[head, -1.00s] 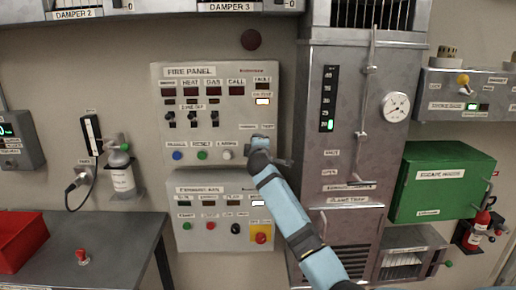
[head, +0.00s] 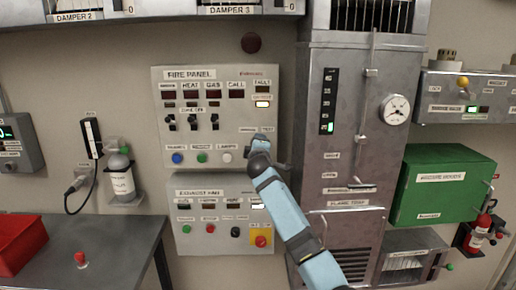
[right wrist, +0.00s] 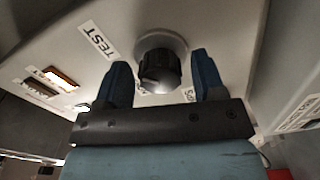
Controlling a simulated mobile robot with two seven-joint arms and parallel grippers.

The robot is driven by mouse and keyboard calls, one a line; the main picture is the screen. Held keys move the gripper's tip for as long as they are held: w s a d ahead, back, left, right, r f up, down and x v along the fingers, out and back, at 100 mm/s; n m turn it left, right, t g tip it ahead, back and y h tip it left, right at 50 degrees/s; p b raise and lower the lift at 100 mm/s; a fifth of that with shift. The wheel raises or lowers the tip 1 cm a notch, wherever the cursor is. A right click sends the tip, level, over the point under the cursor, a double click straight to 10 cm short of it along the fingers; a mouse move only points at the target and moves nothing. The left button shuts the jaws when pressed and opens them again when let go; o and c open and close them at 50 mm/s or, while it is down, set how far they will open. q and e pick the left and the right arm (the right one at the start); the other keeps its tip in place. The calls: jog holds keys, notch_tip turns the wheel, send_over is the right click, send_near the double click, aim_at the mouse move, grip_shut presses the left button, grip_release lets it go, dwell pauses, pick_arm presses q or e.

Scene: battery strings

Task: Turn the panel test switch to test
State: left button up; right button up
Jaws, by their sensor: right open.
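The fire panel (head: 215,82) is a pale box on the wall. In the right wrist view the panel test switch is a round black knob (right wrist: 160,70), with a TEST label (right wrist: 97,40) to its upper left. My right gripper (right wrist: 158,85) is open, with one blue finger on each side of the knob; contact cannot be made out. In the head view my right gripper (head: 262,150) is at the panel's lower right corner and hides the knob. The knob's exact setting is unclear. My left gripper is out of view.
Below is the exhaust fan panel (head: 190,193) with a red and yellow button (head: 261,238). A metal cabinet (head: 345,160) stands close on the right. A grey bench (head: 120,245) is at the lower left.

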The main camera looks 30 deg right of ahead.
jog(key=b+v, duration=0.1)
jog(key=v, duration=1.2)
jog(key=shift+s+a+b, duration=0.25)
jog(key=shift+s+b, duration=0.05)
jog(key=shift+b, duration=0.05)
